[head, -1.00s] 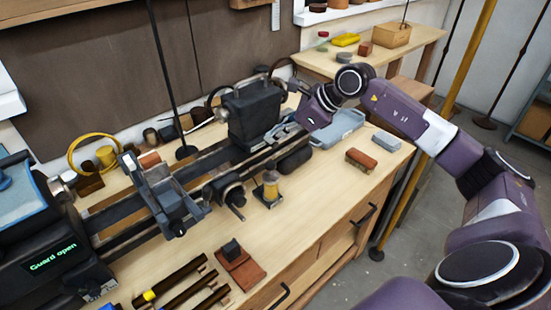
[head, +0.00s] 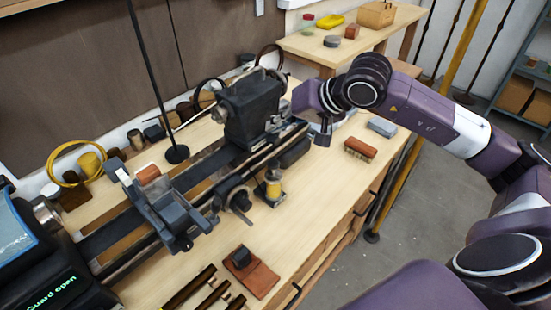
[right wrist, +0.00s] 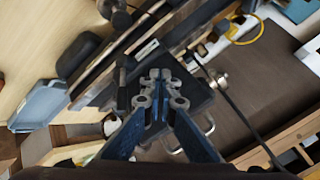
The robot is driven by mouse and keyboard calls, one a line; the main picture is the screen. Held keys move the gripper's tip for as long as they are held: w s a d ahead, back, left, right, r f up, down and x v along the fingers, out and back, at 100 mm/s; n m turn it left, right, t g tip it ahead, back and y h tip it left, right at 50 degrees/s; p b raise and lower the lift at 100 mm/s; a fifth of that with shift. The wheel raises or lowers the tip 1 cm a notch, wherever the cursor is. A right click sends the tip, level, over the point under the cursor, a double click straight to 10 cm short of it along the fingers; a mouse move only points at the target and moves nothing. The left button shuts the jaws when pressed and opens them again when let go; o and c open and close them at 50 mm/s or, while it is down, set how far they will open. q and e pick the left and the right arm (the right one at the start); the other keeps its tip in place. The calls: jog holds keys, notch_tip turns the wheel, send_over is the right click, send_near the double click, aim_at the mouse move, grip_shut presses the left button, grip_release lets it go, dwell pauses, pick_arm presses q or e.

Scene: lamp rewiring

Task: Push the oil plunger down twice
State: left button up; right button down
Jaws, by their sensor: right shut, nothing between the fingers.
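A small oiler (head: 273,187) with a yellow body and a metal top stands upright on a dark base at the front side of the lathe, in the head view. It looks like the part with the oil plunger, but the plunger itself is too small to make out. My right gripper (head: 323,136) points down, up and to the right of the oiler and apart from it, near the tailstock end of the lathe. In the right wrist view its blue fingers (right wrist: 160,98) are shut and empty. My left gripper is in neither current view.
The lathe (head: 250,110) fills the left and middle of the bench. A blue tray (right wrist: 43,103) lies near the gripper. Bare bench top (head: 315,190) lies right of the oiler.

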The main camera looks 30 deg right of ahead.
aim_at(274, 163)
jog(key=shift+s, duration=0.1)
dwell(0.3)
notch_tip(274, 163, down, 8)
jog(key=b, duration=0.5)
jog(key=shift+f, duration=0.1)
jog(key=shift+f+b, duration=0.3)
dwell(1.1)
jog(key=shift+f+b, duration=0.35)
jog(key=shift+b, duration=0.35)
jog(key=shift+f+b, duration=1.4)
jog(key=shift+b, duration=0.35)
dwell(1.2)
dwell(0.3)
jog(key=shift+r+p, duration=0.7)
jog(key=shift+r, duration=1.05)
jog(key=shift+r, duration=0.1)
